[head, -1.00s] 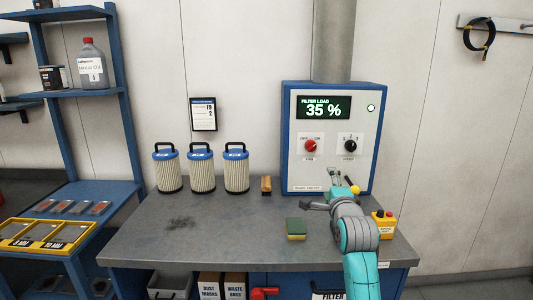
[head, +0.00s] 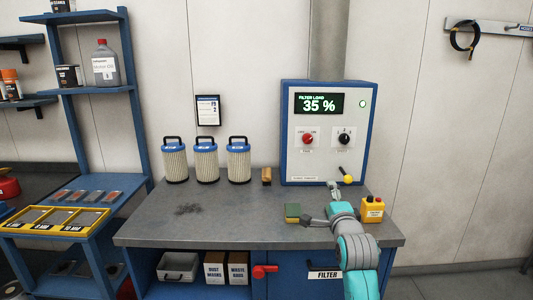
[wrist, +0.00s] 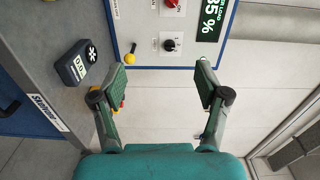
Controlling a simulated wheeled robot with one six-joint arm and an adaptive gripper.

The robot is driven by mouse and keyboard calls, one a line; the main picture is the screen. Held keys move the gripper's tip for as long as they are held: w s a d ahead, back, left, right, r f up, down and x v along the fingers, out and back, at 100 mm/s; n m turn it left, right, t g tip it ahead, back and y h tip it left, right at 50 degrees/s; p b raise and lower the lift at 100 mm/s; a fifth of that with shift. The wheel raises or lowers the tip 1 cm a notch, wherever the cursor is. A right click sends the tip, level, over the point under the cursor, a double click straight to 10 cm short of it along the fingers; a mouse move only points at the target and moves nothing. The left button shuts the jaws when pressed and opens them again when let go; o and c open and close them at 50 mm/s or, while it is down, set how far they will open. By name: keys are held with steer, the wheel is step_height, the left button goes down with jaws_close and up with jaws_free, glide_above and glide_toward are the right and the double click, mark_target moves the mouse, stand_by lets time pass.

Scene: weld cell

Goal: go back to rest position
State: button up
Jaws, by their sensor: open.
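My gripper (head: 318,203) is over the right part of the grey bench (head: 230,222), in front of the filter cabinet (head: 365,140). Its two fingers are spread apart. In the wrist view my gripper (wrist: 161,78) is open with nothing between the fingers. The cabinet's yellow-knobbed lever (head: 348,179) is just beyond it, and the knob also shows in the wrist view (wrist: 130,58). The cabinet display (head: 319,104) reads 35 %.
A yellow button box (head: 373,209) is right of my arm. The wrist view shows a dark box (wrist: 73,67) on the bench. The bench's left front is mostly clear.

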steer(key=s+f+n+g, duration=0.1)
steer(key=s+f+n, duration=0.5)
steer(key=s+f, duration=1.65)
steer(key=s+f+n, duration=0.2)
steer(key=s+f, duration=0.2)
steer(key=s, duration=0.4)
steer(key=s+f+n, duration=0.2)
steer(key=s+f, duration=0.3)
steer(key=s, duration=0.3)
steer(key=s+r+n+g, duration=0.1)
steer(key=s+r+n, duration=0.2)
steer(key=s, duration=1.1)
steer(key=s+r+n+g, duration=0.1)
steer(key=s+r+n, duration=0.2)
steer(key=s, duration=1.1)
steer(key=shift+r+n, duration=0.35)
steer(key=shift+n, duration=0.45)
